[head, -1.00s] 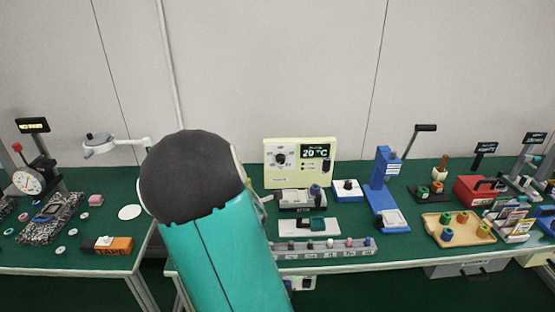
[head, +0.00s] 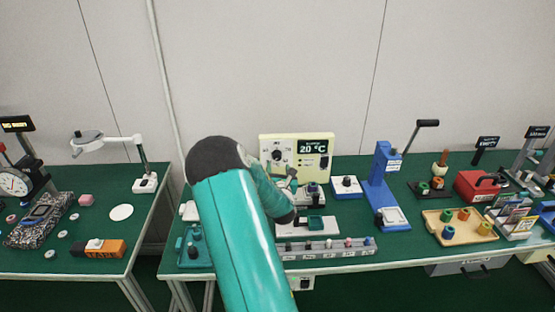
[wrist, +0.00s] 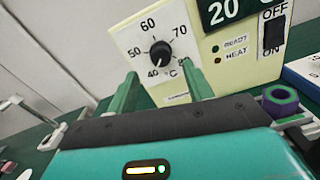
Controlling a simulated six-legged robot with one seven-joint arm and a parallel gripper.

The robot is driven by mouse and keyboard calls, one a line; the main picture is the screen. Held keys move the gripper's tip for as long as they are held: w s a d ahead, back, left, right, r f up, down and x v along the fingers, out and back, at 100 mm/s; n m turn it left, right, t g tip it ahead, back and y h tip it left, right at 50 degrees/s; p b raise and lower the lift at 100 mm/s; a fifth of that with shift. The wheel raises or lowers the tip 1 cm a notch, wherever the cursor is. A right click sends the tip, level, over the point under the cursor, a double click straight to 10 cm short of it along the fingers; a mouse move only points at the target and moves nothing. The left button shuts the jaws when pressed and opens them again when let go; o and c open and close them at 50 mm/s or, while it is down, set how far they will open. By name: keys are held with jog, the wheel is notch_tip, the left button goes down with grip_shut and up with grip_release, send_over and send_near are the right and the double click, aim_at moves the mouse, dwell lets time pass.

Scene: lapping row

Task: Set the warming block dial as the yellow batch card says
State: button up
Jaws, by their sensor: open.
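The warming block's cream control panel (head: 296,138) stands at the back of the green bench. Its black dial (wrist: 161,51) sits on a white scale in the wrist view, with 40, 50, 60 and 70 readable. The dial seems turned towards the low end near 40; its exact mark is too small to tell. The dial (head: 277,156) also shows in the head view. The display (head: 313,149) reads 20 °C. My gripper (wrist: 160,74) is open and empty, its green fingers below and either side of the dial, apart from it. I cannot make out a yellow batch card.
An OFF/ON switch (wrist: 274,34) and two small lamps marked READY and HEAT sit right of the dial. A grey rack (head: 327,249) lies in front, and a blue press (head: 383,180) stands to the right.

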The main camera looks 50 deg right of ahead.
aim_at(277, 158)
jog(key=x, duration=0.6)
jog(key=shift+w+d, duration=0.2)
jog(key=shift+d, duration=0.05)
jog(key=c, duration=1)
jog(key=shift+o, duration=0.2)
jog(key=shift+m, duration=0.3)
